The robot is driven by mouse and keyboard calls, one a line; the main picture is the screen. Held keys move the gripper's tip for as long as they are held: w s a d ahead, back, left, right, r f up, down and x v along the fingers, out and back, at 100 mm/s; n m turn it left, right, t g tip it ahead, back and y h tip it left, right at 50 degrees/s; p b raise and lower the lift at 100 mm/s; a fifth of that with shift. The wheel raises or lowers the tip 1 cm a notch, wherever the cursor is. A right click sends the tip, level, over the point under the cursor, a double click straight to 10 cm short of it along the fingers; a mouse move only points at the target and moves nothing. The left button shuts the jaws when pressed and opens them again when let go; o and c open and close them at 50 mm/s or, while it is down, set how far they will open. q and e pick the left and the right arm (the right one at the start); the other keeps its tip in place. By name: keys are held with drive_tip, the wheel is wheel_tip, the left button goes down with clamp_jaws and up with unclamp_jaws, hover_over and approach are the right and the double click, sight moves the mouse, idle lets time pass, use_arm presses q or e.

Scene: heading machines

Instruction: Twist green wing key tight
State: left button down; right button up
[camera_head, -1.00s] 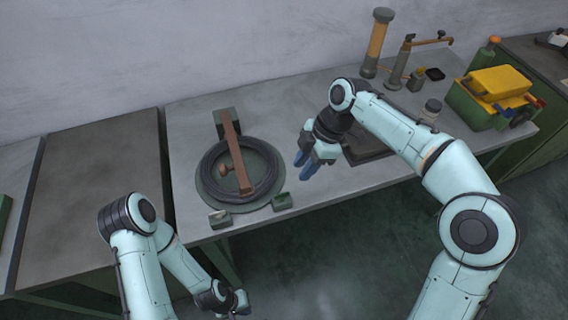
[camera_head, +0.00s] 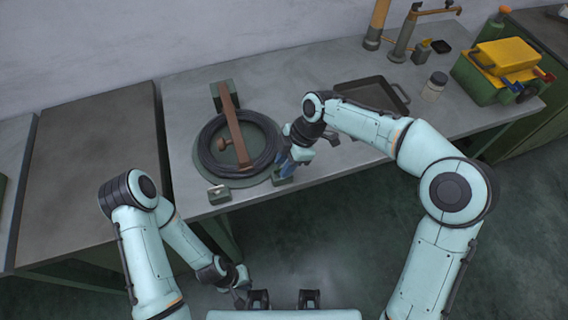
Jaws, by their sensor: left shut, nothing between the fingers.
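A round dark green base (camera_head: 262,125) with a coil of black cable (camera_head: 206,160) sits on the bench, with a brown bar (camera_head: 235,130) and knob across it. Two small green pieces are at its front edge: one at the left (camera_head: 219,194), one at the right (camera_head: 283,181), partly covered by my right gripper. I cannot tell which is the green wing key. My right gripper (camera_head: 286,169), with blue fingertips, is at the right piece; contact and finger opening are unclear. My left gripper (camera_head: 238,298) is shut and empty, low in front of the bench.
A dark tray (camera_head: 372,94) lies on the bench right of the coil, with a jar (camera_head: 434,87) beyond it. A green toolbox with a yellow top (camera_head: 503,57) stands at the far right. The left bench top (camera_head: 85,170) is bare.

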drive_tip(key=shift+a+f, duration=0.1)
drive_tip(key=shift+f, duration=0.2)
clamp_jaws()
drive_tip(key=shift+s, duration=0.1)
drive_tip(key=shift+f, duration=0.1)
